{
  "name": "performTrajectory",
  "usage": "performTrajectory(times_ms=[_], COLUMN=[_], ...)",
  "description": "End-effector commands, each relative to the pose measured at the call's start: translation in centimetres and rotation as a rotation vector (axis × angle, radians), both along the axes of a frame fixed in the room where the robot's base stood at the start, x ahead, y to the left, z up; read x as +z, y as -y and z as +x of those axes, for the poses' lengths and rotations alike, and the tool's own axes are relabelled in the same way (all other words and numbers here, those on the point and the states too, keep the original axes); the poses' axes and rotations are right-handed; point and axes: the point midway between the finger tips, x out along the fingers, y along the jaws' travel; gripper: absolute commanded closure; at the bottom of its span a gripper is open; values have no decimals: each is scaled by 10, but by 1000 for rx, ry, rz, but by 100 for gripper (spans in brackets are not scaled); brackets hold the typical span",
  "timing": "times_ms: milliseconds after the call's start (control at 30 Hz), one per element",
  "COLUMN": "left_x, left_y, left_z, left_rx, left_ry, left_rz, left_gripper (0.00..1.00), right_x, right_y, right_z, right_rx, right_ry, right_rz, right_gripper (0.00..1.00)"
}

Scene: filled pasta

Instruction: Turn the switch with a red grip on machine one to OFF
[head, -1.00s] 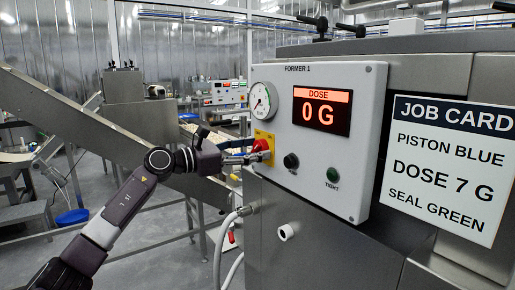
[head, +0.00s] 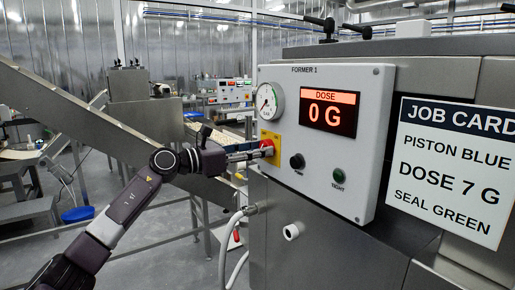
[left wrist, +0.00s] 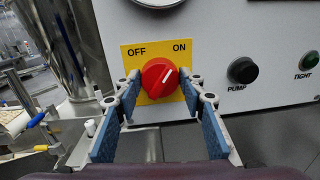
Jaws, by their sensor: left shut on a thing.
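The switch's red grip (left wrist: 158,79) is a round knob on a yellow plate (left wrist: 131,55) marked OFF at left and ON at right. Its white mark points up and right, toward ON. In the head view the red grip (head: 268,145) sits at the left edge of the FORMER 1 panel (head: 366,130), partly hidden by my left gripper (head: 264,153). In the left wrist view the blue-padded fingers of this gripper (left wrist: 159,84) are on either side of the red grip, shut on it. My right gripper is not in view.
A black PUMP knob (left wrist: 243,70) and a green TIGHT button (left wrist: 309,60) are to the right on the panel. A job card (head: 452,170) is at the right. A sloping conveyor (head: 90,125) stands behind my left arm.

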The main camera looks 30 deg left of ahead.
Motion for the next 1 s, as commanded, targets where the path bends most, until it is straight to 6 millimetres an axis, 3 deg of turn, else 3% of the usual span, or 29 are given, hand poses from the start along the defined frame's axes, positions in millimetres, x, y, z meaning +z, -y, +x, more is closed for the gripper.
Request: performTrajectory(times_ms=[1000], left_x=[2], left_y=[-2], left_z=[1], left_rx=[1], left_ry=[-363], left_rz=[-881], left_gripper=[87], right_x=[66], right_y=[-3], right_z=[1], right_rx=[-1], right_ry=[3], right_rz=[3], right_gripper=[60])
